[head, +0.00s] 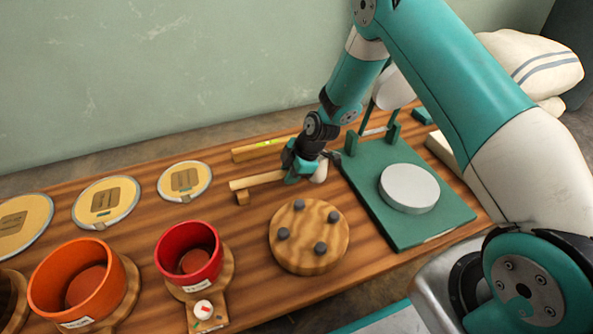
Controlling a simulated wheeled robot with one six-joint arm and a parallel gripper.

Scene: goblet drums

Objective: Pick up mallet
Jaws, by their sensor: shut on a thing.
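A rounded off-white part, which looks like the mallet's head (320,172), shows just right of my gripper. My gripper (296,173) reaches down from above and is shut on the mallet, around the handle near that head. The fingers hide the stretch of handle between them. I cannot tell whether the mallet is clear of its support.
A green press stand (420,228) with a pale round disc (408,187) stands close on the right. A round pegged board (308,238) lies in front. A red cup (188,253) and orange cup (82,278) stand front left.

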